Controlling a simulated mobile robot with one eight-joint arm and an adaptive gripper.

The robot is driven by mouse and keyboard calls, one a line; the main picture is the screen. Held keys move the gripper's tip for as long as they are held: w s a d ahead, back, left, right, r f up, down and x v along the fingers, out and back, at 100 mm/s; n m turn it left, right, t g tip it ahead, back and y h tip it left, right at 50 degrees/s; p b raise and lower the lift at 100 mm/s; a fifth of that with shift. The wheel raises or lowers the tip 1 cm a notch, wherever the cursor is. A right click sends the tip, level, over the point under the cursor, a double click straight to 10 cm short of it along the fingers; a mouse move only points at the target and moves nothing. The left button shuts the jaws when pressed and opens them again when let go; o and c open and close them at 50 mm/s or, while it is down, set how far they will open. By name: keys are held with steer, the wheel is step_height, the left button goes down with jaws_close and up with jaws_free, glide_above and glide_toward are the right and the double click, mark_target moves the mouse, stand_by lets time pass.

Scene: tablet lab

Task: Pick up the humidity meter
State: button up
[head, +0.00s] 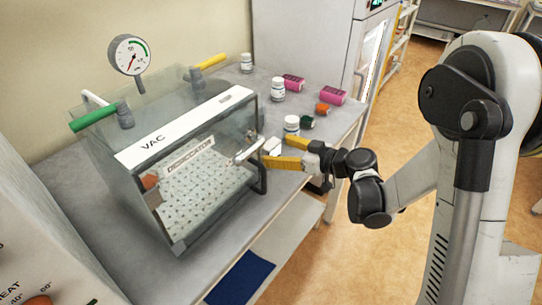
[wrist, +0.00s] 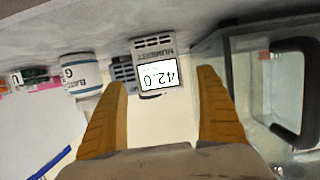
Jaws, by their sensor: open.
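The humidity meter (wrist: 153,50) is a small white box with a slotted grille and a display reading 42.0, upside down in the wrist view. In the head view, it is a small white shape (head: 273,146) at the right front corner of the clear vacuum box. My gripper (wrist: 162,82) is open, with its yellow fingers to either side of the meter in the wrist view. In the head view, my gripper (head: 276,153) reaches in from the right, close to the meter. I cannot tell whether either finger touches it.
The clear vacuum box (head: 150,143), with a handle (head: 250,150), stands just left of the meter. A white bottle (head: 291,124) stands close behind my gripper. Green (head: 307,122) and orange (head: 322,109) items and pink boxes (head: 333,94) lie farther back on the bench (head: 262,229).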

steer(key=x, duration=0.3)
steer(key=shift+b, duration=0.3)
steer(key=shift+s+d+r, duration=0.1)
steer(key=c, duration=1.3)
steer(key=shift+r, duration=0.1)
